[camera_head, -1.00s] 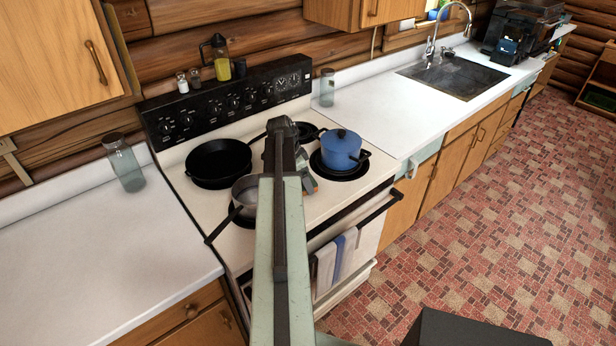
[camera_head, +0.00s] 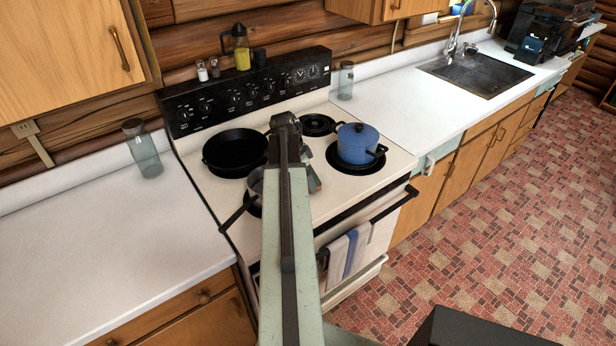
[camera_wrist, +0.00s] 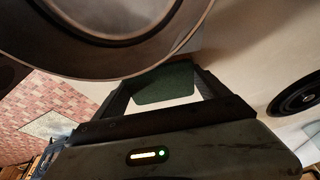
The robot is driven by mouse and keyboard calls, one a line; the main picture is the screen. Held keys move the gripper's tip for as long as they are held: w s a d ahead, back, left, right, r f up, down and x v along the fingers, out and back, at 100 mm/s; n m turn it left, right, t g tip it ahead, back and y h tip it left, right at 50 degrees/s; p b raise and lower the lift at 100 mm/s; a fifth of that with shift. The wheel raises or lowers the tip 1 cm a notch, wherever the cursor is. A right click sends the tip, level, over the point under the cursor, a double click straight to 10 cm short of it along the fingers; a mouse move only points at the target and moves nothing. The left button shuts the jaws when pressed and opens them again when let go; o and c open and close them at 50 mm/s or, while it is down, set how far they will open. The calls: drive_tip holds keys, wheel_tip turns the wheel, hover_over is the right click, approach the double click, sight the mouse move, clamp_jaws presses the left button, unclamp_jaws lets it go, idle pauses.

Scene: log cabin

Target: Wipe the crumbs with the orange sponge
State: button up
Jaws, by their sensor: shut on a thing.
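My gripper (camera_head: 309,180) is over the white stove top, mostly hidden behind my arm in the head view. In the wrist view my gripper (camera_wrist: 170,95) is shut on a pad with a dark green face (camera_wrist: 165,82). A sliver of orange (camera_head: 317,187) shows at the gripper in the head view, so this looks like the orange sponge. Whether it touches the stove top (camera_head: 345,196) cannot be told. I can make out no crumbs in either view.
A blue pot (camera_head: 357,143) stands to the right. Towels (camera_head: 346,252) hang on the oven handle.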

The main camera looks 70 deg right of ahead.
drive_tip(key=shift+r+p, duration=2.95)
drive_tip(key=shift+r, duration=0.05)
drive_tip(key=shift+r, duration=0.1)
wheel_tip(320, 180, up, 3)
drive_tip(key=p, duration=0.3)
